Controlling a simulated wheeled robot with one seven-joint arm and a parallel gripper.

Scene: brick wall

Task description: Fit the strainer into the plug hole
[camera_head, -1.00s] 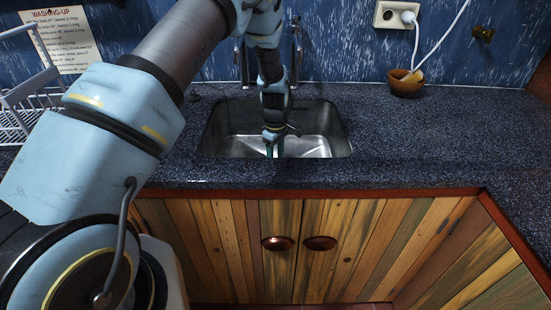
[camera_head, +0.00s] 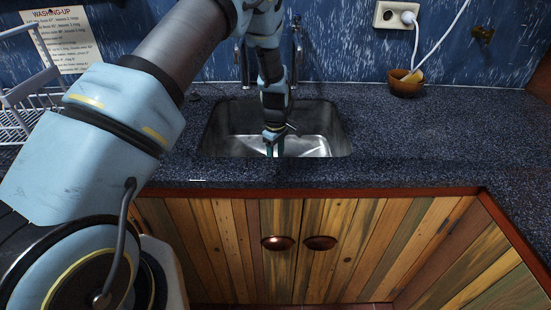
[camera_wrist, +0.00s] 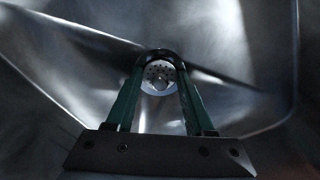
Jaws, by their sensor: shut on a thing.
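The strainer (camera_wrist: 160,74) is a small, pale metal disc with holes and a knob, seen between the fingers in the wrist view. My gripper (camera_head: 274,151) points down inside the metal sink (camera_head: 318,146). In the wrist view my gripper (camera_wrist: 161,62) has its green fingers angled in toward the strainer, and it is shut on it. A dark arc borders the strainer's far edge. I cannot tell whether it belongs to the plug hole or the fingertips. In the head view the strainer and the plug hole are hidden by my gripper and the sink's front edge.
The dark speckled worktop (camera_head: 430,140) surrounds the sink and is clear to the right. Taps (camera_head: 297,55) stand behind the sink, close to my arm. A brown bowl (camera_head: 405,88) stands at the back right. A white dish rack (camera_head: 15,125) stands at the left.

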